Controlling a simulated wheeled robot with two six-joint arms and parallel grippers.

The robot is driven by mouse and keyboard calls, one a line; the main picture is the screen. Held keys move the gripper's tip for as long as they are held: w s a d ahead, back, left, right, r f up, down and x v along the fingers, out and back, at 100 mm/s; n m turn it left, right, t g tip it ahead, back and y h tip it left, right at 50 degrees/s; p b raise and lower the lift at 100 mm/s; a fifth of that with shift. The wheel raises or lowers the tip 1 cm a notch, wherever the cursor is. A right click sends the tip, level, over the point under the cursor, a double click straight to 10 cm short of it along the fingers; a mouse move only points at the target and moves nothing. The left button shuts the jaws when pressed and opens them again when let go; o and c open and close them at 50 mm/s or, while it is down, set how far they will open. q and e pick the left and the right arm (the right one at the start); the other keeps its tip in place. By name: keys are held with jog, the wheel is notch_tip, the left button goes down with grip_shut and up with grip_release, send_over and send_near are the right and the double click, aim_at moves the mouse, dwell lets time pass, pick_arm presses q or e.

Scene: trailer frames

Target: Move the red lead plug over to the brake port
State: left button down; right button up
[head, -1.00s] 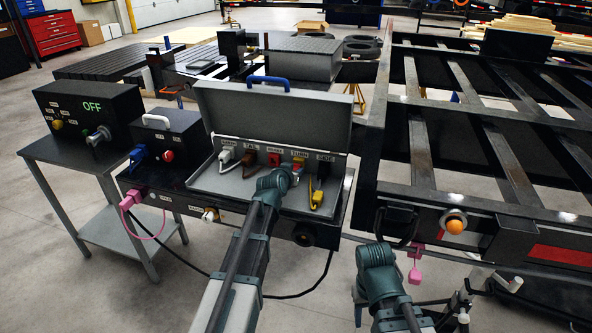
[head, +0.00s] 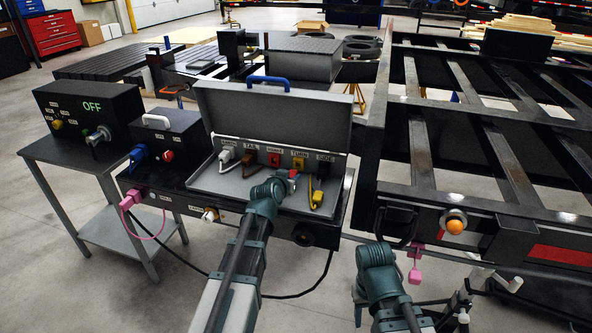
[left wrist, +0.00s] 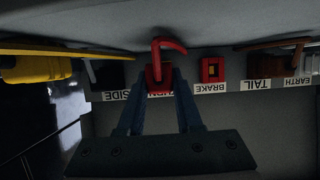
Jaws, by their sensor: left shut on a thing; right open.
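White (head: 228,157) and brown (head: 250,160) plugs sit at EARTH and TAIL. The raised case lid (head: 275,115) stands behind the ports. The trailer frame (head: 372,170) is on the right.

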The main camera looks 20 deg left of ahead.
pick_arm(q)
jog(key=shift+s, duration=0.75)
jog(key=shift+w+a, duration=0.1)
jog(key=shift+a, duration=0.45)
jog(key=a, duration=0.8)
jog(key=shift+w, duration=0.15)
jog(key=w, duration=0.3)
jog(key=shift+w, duration=0.2)
jog(key=shift+w+d, duration=0.1)
jog(key=shift+w, duration=0.5)
jog(key=shift+w, duration=0.7)
jog(key=c, duration=0.5)
grip_release()
